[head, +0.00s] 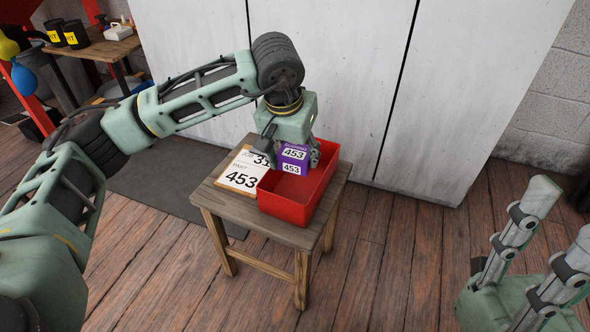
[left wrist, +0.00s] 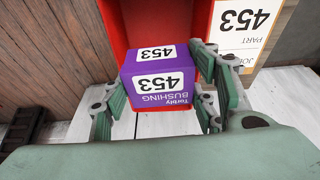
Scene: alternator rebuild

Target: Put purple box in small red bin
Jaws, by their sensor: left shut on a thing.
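My left gripper (head: 292,157) is shut on the purple box (head: 292,166), with a finger on each side of it. The box has white labels reading 453; in the left wrist view (left wrist: 158,88) it also reads BUSHING. The small red bin (head: 288,208) stands on a wooden stool. The box is held at the back left part of the bin, overlapping its rim in the picture; I cannot tell its exact height over the bin. The bin's red wall (left wrist: 118,22) shows beyond the box in the left wrist view. My right gripper (head: 548,232) is open and empty at lower right.
A job card (head: 240,180) reading PART 453 lies beside the bin on the wooden stool (head: 230,205). A pale cabinet (head: 350,70) stands close behind. A workbench (head: 95,48) with black cans is at upper left. The plank floor in front is clear.

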